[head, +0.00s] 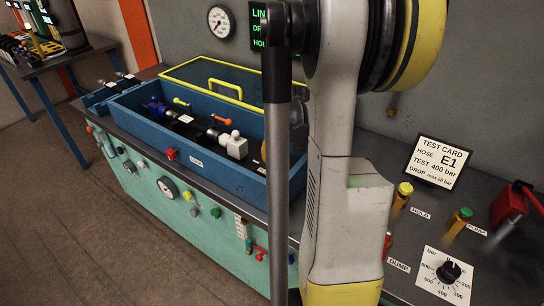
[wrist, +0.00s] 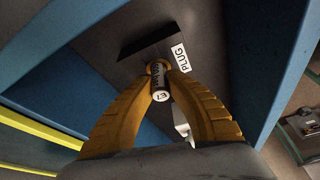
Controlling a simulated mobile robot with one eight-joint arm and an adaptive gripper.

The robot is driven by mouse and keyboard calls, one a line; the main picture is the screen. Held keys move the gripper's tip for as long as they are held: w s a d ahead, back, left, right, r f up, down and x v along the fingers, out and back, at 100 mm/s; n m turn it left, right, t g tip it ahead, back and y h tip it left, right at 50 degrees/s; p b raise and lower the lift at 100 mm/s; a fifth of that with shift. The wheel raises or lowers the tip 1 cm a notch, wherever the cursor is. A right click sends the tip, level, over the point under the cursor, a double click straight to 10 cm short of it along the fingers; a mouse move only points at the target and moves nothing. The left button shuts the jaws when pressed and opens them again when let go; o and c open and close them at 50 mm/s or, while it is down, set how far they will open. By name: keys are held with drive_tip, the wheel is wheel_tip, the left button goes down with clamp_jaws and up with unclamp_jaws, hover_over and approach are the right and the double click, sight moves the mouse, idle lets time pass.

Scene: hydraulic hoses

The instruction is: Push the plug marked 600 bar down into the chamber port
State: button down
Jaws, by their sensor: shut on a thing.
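In the wrist view my gripper (wrist: 160,90) has its two yellow fingers shut on a small cylindrical plug (wrist: 160,96). The plug has a pale end face with small marks and a dark side band. Its lettering is too small to read surely, so I cannot confirm 600 bar. The plug is at a dark surface beside a white PLUG label (wrist: 180,58). Whether it sits in a port is hidden. In the head view the blue open-topped chamber (head: 215,168) holds several fittings; my arm hides the gripper and the chamber's right end.
The chamber's yellow-edged lid (head: 215,80) stands open behind it. A test card (head: 436,163) reads hose E1, 400 bar. Floor at left front is clear.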

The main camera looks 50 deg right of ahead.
drive_tip(key=shift+f+b, duration=0.8)
drive_tip(key=shift+f, duration=0.2)
drive_tip(key=c, duration=1.4)
unclamp_jaws()
drive_tip(key=shift+o, duration=0.2)
drive_tip(key=v, duration=1.2)
